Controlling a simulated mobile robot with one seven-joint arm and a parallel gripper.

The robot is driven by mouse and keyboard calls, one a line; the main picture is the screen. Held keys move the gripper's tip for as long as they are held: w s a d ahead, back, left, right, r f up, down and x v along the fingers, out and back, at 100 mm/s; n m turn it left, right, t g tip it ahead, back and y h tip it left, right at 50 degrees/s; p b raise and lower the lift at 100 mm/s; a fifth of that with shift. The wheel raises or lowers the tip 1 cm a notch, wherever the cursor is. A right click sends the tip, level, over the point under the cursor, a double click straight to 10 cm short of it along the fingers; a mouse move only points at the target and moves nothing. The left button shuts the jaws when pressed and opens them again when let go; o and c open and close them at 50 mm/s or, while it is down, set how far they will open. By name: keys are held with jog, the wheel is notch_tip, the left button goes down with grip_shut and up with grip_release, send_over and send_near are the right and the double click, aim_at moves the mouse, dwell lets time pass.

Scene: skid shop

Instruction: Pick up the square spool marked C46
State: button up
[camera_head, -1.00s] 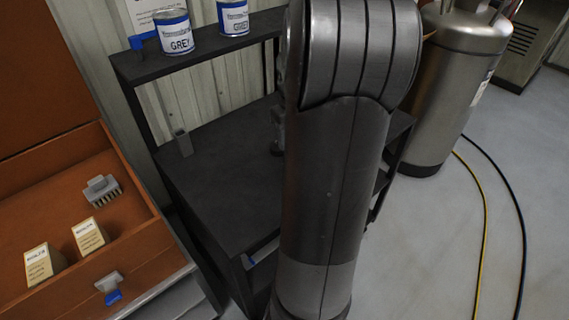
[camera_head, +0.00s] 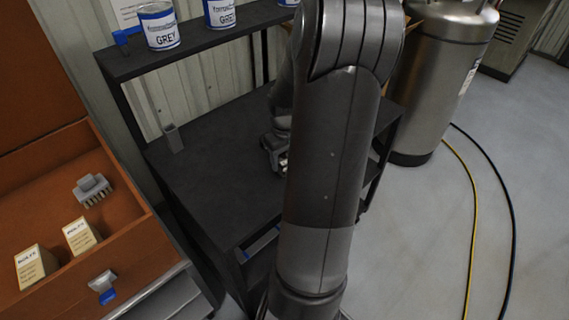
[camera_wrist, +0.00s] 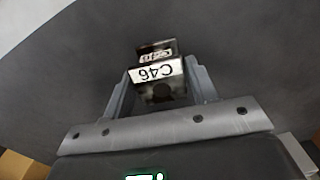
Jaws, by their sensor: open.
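The square spool marked C46 (camera_wrist: 158,92) shows in the wrist view as a dark block with a white label, its lettering upside down. A second, smaller C46 marking appears just beyond the first. My gripper (camera_wrist: 160,72) is open, with one finger on each side of the spool. I cannot tell whether either finger touches it. In the head view my gripper (camera_head: 274,155) is low over the dark shelf, partly behind my own arm. The spool cannot be made out clearly there.
The dark shelf (camera_head: 215,150) has a small grey holder (camera_head: 172,138) at its left. Paint cans marked GREY (camera_head: 158,27) stand on the upper shelf. An open orange drawer (camera_head: 125,245) is at left. A metal tank (camera_head: 440,75) and hoses (camera_head: 468,200) are at right.

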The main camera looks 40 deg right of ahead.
jog(key=shift+c, duration=0.3)
jog(key=c, duration=0.7)
jog(key=shift+r, duration=0.1)
